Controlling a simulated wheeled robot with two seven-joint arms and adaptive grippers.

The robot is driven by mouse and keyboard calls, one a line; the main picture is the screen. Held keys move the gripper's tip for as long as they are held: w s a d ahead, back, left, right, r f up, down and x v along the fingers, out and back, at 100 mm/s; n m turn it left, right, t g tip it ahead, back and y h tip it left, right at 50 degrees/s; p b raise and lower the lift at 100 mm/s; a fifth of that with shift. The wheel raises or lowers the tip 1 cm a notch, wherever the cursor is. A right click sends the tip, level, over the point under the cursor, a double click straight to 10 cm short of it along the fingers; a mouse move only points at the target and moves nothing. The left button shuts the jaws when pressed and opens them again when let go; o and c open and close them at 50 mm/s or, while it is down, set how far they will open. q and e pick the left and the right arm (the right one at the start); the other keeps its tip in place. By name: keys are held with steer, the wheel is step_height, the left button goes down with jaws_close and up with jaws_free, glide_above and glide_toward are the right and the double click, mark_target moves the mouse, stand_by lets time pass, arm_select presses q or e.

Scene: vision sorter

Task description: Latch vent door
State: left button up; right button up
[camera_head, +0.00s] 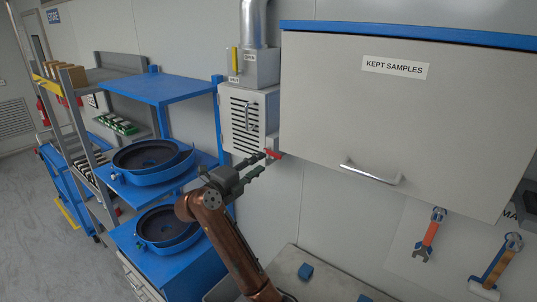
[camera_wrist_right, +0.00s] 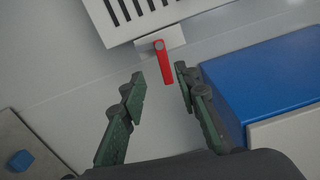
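The vent door (camera_head: 236,138) is a pale panel with dark slots on a wall box below a metal duct. It looks closed, though its edge is hard to judge. It also shows at the top of the right wrist view (camera_wrist_right: 105,22). A red latch handle (camera_wrist_right: 163,65) on a light plate sits at its lower corner; it also shows in the head view (camera_head: 273,153). My right gripper (camera_head: 261,162) is open just in front of the latch. In the wrist view its green fingertips (camera_wrist_right: 160,80) straddle the handle's lower end, with gaps on both sides. My left gripper is out of view.
A large cabinet labelled KEPT SAMPLES (camera_head: 400,120) juts out right of the vent. Blue shelving with round bowls (camera_head: 160,180) stands at left. A worktop (camera_head: 325,268) with blue blocks lies below. Tools (camera_head: 430,235) hang at right.

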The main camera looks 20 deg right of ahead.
mark_target(274, 156)
steer(key=d, duration=0.1)
steer(key=w+d, duration=0.1)
steer(key=d, duration=0.1)
steer(key=w+d+p, duration=0.1)
steer(key=d, duration=0.1)
steer(key=shift+d+r, duration=0.2)
steer(key=shift+r, duration=0.1)
steer(key=shift+w+d, duration=0.15)
steer(key=shift+d, duration=0.05)
steer(key=shift+w, duration=0.1)
steer(key=shift+w+f, duration=0.15)
steer(key=shift+w, duration=0.05)
steer(key=c, duration=0.3)
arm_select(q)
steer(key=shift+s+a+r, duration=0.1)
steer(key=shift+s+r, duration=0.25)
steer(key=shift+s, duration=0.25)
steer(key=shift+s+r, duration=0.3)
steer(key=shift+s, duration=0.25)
arm_select(e)
steer(key=shift+s, duration=0.15)
jaws_close()
